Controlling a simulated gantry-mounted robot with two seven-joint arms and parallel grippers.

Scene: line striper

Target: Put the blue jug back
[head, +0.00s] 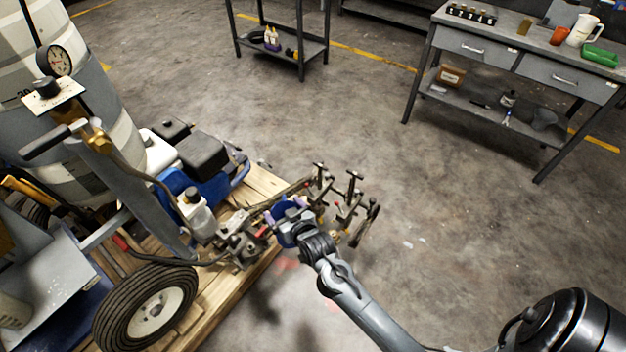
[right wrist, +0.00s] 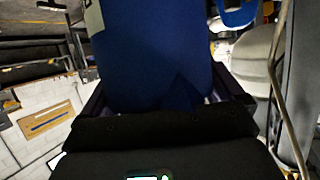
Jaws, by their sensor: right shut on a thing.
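The blue jug fills the upper middle of the right wrist view (right wrist: 150,55), with a pale label at its upper left edge. My right gripper (right wrist: 165,105) is shut on it, with a dark finger on each side of the blue body. In the head view my right gripper (head: 283,212) is over the front of the line striper (head: 205,152), beside its metal brackets. A little blue shows at the gripper there, but the jug is mostly hidden by the gripper. My left gripper is not in view.
The striper stands on a wooden pallet (head: 262,182), with a black wheel (head: 145,305) at front left. A small shelf cart (head: 300,45) stands behind. Open concrete floor lies between.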

